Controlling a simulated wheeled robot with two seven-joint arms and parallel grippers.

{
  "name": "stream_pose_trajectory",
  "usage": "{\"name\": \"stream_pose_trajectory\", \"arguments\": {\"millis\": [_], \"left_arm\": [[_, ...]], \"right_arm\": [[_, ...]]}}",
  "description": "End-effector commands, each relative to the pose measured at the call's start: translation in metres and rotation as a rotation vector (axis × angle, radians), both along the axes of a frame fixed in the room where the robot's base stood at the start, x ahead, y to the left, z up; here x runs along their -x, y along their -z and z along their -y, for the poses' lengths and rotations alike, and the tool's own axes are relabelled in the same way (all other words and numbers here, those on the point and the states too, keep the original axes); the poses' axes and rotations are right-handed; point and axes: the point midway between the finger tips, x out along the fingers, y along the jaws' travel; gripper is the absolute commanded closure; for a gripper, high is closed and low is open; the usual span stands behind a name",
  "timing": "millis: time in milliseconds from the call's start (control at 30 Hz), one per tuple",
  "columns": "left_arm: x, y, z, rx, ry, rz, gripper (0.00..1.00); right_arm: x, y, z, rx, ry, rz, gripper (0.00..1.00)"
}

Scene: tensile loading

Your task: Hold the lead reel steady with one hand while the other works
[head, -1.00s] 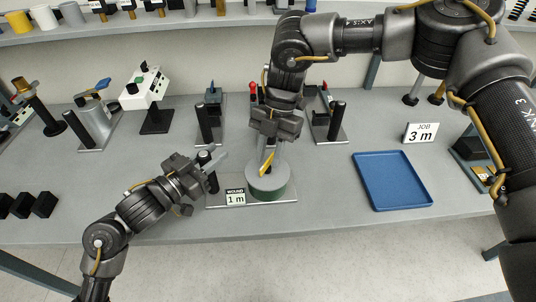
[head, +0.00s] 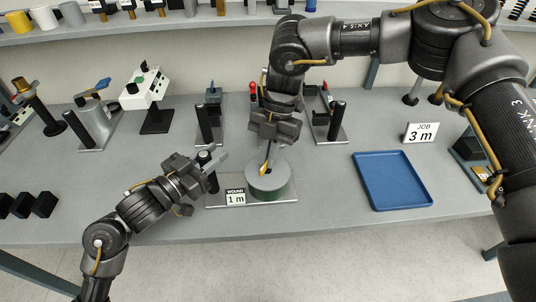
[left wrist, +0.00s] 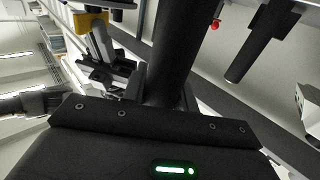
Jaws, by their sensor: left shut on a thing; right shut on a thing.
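The lead reel (head: 268,178), a grey-topped drum with a green side, stands on a metal base plate (head: 283,197) near the table's front. A small sign (head: 235,197) on the plate reads "WOUND 1 m". My left gripper (head: 211,161) is shut on the black upright post (head: 212,182) at the plate's left end. The post fills the jaws in the left wrist view (left wrist: 180,50). My right gripper (head: 271,143) points down above the reel and is shut on the reel's crank. The crank's yellow part (head: 264,169) shows below; its gripped part is mostly hidden.
A blue tray (head: 392,181) lies empty to the right, with a "JOB 3 m" sign (head: 421,132) behind it. Several stands with black posts (head: 337,121) line the back. Black blocks (head: 43,204) sit at the left front. Bare table lies between reel and tray.

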Motion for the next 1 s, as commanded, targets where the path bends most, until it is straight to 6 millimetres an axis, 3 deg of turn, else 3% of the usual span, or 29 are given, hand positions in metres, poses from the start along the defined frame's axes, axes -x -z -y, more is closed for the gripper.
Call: {"name": "stream_pose_trajectory", "arguments": {"millis": [267, 1000], "left_arm": [[-0.0001, 0.0002, -0.0001, -0.001, 0.000, -0.001, 1.00], [-0.0002, 0.0003, -0.0005, -0.001, -0.001, -0.001, 1.00]], "right_arm": [[-0.0010, -0.0003, -0.0013, 0.003, -0.146, 0.002, 1.00], [-0.0010, -0.0005, -0.0053, 0.005, -0.840, 0.001, 1.00]]}}
